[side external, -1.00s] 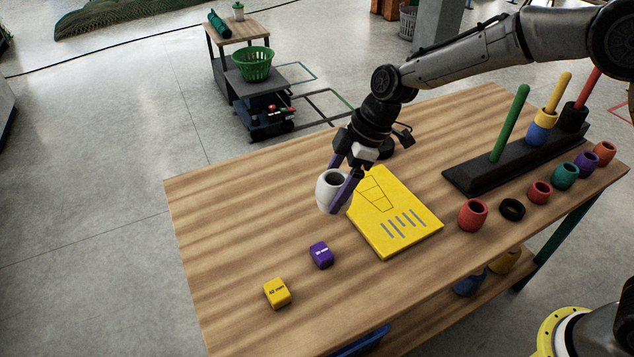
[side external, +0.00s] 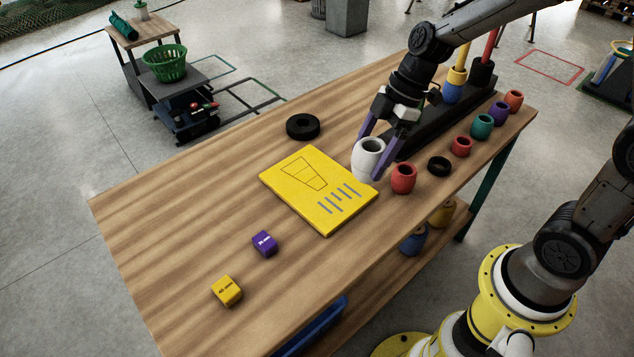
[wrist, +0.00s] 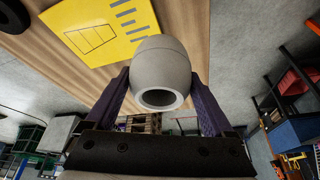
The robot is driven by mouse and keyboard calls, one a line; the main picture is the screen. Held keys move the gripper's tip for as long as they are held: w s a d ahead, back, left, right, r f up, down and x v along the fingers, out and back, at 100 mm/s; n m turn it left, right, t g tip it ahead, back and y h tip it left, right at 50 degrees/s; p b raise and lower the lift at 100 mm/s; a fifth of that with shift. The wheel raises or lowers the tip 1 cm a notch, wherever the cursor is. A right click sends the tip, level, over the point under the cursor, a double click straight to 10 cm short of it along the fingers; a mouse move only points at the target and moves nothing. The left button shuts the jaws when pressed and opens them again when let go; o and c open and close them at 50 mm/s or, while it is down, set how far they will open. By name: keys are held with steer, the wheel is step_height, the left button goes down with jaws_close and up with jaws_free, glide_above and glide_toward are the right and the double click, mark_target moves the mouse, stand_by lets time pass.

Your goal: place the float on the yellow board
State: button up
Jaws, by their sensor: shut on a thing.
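My gripper (side external: 368,156) is shut on a white barrel-shaped float (side external: 366,161) with a dark round hole in its end. In the wrist view the float (wrist: 160,72) sits between the two purple fingers. The yellow board (side external: 303,204), printed with a net outline and grey bars, lies flat on the wooden table. In the side view the float appears by the board's right corner, close to a red float (side external: 403,179). Its exact height is hard to tell. The board also shows beyond the float in the wrist view (wrist: 85,18).
A black peg rack (side external: 415,135) stands behind my gripper. A larger black ring (side external: 303,127), a purple cube (side external: 264,243) and a yellow cube (side external: 227,291) lie around the board. The table's left is clear.

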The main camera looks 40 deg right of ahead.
steer(key=w+f, duration=0.3)
steer(key=w, duration=0.1)
steer(key=w+f, duration=0.3)
steer(key=w, duration=0.2)
steer(key=w+a+f, duration=0.1)
steer(key=w+f, duration=0.2)
steer(key=w, duration=0.1)
steer(key=shift+w, duration=0.3)
steer(key=shift+w+f, duration=0.3)
steer(key=shift+f, duration=1.5)
steer(key=shift+f, duration=0.15)
steer(key=o, duration=1.1)
